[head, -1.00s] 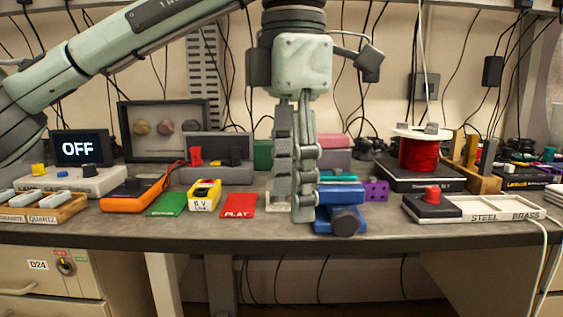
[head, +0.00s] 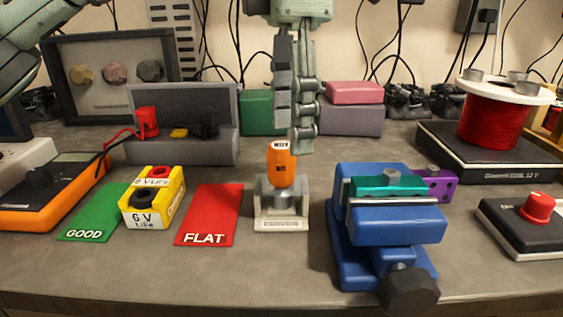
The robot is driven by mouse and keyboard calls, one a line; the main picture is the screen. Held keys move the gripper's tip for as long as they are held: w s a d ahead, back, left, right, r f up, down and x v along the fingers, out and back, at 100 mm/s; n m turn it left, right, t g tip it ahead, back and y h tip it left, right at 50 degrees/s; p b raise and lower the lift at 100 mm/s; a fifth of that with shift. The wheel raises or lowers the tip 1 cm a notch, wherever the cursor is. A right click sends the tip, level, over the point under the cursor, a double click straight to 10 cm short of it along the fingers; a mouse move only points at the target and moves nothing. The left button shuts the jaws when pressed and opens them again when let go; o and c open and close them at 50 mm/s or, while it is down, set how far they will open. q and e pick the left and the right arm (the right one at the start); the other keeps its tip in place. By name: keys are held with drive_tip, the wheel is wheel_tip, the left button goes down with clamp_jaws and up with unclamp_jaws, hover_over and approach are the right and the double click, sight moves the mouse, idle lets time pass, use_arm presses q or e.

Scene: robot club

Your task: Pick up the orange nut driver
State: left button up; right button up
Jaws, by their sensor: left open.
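The orange nut driver (head: 282,168) stands upright in a small grey holder (head: 281,222) marked "DRIVER", in the middle of the bench in the head view. A white label shows on top of its handle. My left gripper (head: 296,140) points down just above and slightly behind or beside the handle. It is seen nearly edge-on, and its fingers are open with nothing visible between them. Its tips overlap the handle's top in the picture, and I cannot tell whether they touch it. My right gripper is not in view.
A blue vise (head: 385,225) with a teal piece stands close right of the holder. A red wire spool (head: 496,122) stands right. Grey bench shows in front.

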sight(283, 145)
use_arm(q)
drive_tip(key=f, duration=0.3)
drive_tip(key=a+f, duration=0.1)
drive_tip(key=shift+w+f, duration=0.25)
drive_tip(key=shift+f, duration=0.1)
drive_tip(key=shift+d+f, duration=0.1)
drive_tip(key=shift+f, duration=0.25)
drive_tip(key=shift+c, duration=0.2)
clamp_jaws()
